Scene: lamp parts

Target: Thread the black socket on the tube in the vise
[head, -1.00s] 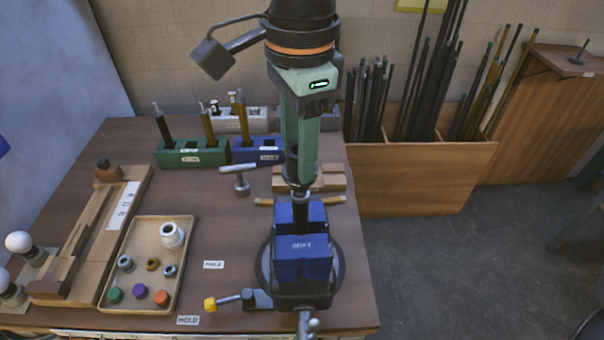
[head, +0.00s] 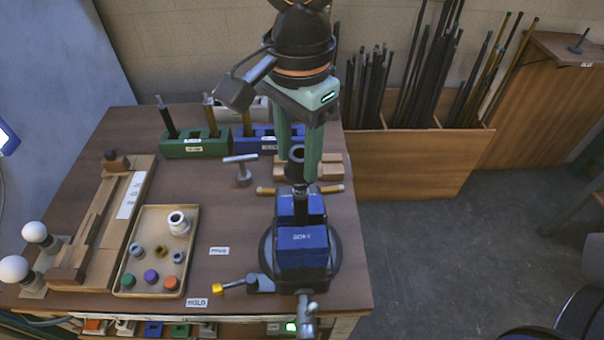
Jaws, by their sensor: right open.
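The blue vise (head: 303,247) stands at the right front of the bench, with a dark upright tube (head: 301,207) between its jaws. The black socket (head: 296,154), a dark ring-shaped piece, shows at the top of the tube; I cannot tell how far it is threaded. My right gripper (head: 299,160) comes down from above. Its two green fingers are open, one on each side of the socket, and partly hide it. I cannot tell whether either finger touches it. My left gripper is not in view.
A tray (head: 125,283) of small fittings lies left of the vise, beside a wooden jig (head: 75,270) and white bulbs (head: 35,232).

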